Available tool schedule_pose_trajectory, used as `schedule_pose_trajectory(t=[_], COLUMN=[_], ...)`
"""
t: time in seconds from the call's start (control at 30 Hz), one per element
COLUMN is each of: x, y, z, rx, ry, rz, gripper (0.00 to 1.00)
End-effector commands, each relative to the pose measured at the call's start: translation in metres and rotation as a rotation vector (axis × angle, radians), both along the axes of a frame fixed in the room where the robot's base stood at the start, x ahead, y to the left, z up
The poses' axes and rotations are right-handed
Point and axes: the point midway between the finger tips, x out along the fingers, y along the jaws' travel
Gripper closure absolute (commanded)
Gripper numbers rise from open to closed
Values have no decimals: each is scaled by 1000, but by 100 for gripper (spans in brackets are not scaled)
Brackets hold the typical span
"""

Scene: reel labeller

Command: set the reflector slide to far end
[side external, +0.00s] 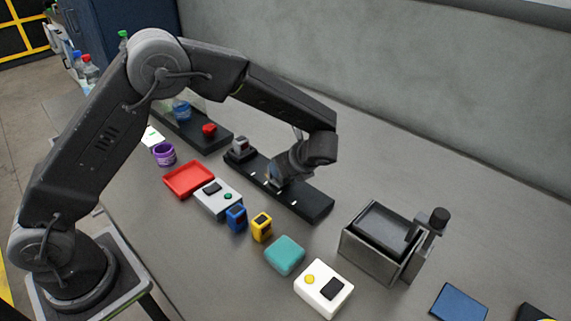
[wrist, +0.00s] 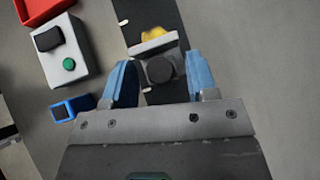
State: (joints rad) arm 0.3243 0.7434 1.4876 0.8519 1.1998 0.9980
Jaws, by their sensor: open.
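The reflector slide (wrist: 152,47) shows in the wrist view as a pale block with a yellow reflector on its upper side and a dark round knob (wrist: 160,69). It sits on the black rail (wrist: 150,14). My gripper (wrist: 160,80) is open, its blue fingers on either side of the knob with a gap visible on each side. In the side view my gripper (side external: 274,181) is low over the middle stretch of the rail (side external: 312,206) and mostly hides the slide. A grey, dark-topped block (side external: 240,147) stands at the rail's left end.
A grey box with a green button (side external: 218,198), a red tray (side external: 188,180), and blue (side external: 236,217) and yellow (side external: 262,226) blocks lie in front of the rail. A teal block (side external: 285,255), a white box (side external: 323,289) and a metal bin (side external: 372,247) are to the right.

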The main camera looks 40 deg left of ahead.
Motion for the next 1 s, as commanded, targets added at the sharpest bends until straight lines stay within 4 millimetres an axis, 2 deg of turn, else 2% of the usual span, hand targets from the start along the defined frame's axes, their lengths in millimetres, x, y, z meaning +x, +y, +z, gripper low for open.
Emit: schedule_pose_trajectory(t=[0.27,0.83,1.0], x=[0,0,0], y=[1,1,1], z=[-2,-1,-1], rx=[0,0,0], ry=[1,0,0], rz=[-1,0,0], gripper=[47,100,100])
